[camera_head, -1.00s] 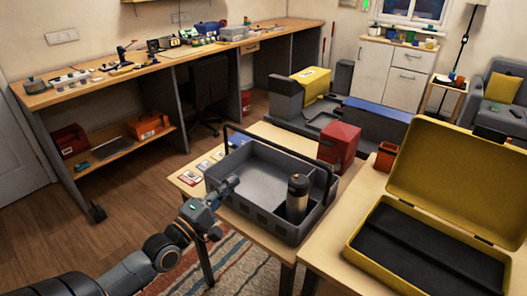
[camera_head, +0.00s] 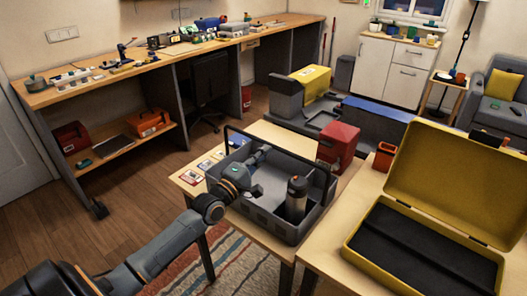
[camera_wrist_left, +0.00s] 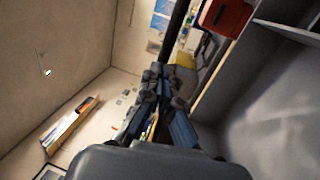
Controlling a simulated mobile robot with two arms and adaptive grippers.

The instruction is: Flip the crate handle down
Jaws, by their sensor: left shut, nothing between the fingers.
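The grey crate (camera_head: 262,216) stands on the small wooden table. Its black handle (camera_head: 231,131) stands up above the crate, with its bar running from back left to right. My left gripper (camera_head: 264,150) reaches over the crate's near left wall, shut and empty, with its tips close to the handle bar. In the left wrist view the shut fingers (camera_wrist_left: 157,72) point at the dark handle bar (camera_wrist_left: 176,28), and the crate's grey interior (camera_wrist_left: 275,85) is at right. I cannot tell whether the tips touch the bar. My right gripper is not in view.
A red box (camera_head: 338,143) is behind the crate. An open yellow case (camera_head: 440,170) is on the table at right. Several cards (camera_head: 192,177) lie left of the crate.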

